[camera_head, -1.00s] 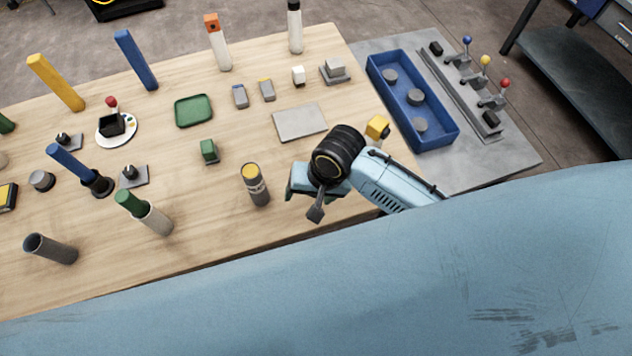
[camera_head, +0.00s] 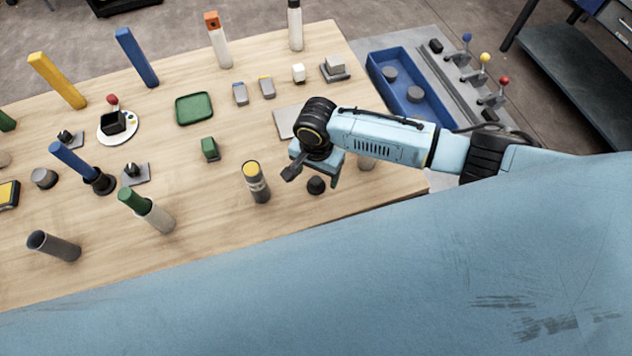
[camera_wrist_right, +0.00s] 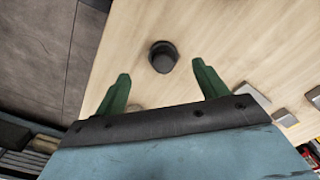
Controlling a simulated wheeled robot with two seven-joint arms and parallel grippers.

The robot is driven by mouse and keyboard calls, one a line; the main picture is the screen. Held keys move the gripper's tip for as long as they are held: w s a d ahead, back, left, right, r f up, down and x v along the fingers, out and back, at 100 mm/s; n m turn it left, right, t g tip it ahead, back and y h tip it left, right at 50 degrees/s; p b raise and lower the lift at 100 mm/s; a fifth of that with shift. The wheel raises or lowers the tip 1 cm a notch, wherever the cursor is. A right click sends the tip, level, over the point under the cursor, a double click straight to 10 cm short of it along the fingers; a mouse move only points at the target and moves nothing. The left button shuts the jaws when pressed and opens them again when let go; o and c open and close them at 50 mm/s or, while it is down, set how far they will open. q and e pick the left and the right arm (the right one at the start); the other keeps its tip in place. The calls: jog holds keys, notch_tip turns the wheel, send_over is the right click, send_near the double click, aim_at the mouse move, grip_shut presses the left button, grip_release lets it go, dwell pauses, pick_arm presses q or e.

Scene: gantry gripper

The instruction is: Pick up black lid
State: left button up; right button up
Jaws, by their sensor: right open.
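A small black round lid (camera_head: 316,186) sits on the wooden table near its front edge, in the head view. In the right wrist view a black round piece (camera_wrist_right: 163,57), which looks like the same lid, lies on the wood ahead of the fingertips, roughly centred between them. My right gripper (camera_head: 320,165) is over the table just behind the lid in the head view; its fingers are mostly hidden there. In the right wrist view its green fingers (camera_wrist_right: 160,70) are spread apart with nothing between them. My left gripper is not in view.
A grey cylinder with a yellow top (camera_head: 257,183) stands left of the lid. A pale cylinder (camera_head: 366,162) stands right of it, partly behind my arm. A green block (camera_head: 209,149) and flat grey plate (camera_head: 286,122) lie farther back. A blue tray (camera_head: 425,112) is at right.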

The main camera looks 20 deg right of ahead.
jog(key=shift+w+f, duration=0.2)
jog(key=shift+f, duration=1.2)
jog(key=shift+w+f, duration=0.15)
jog(key=shift+f, duration=1.2)
jog(key=c, duration=1.1)
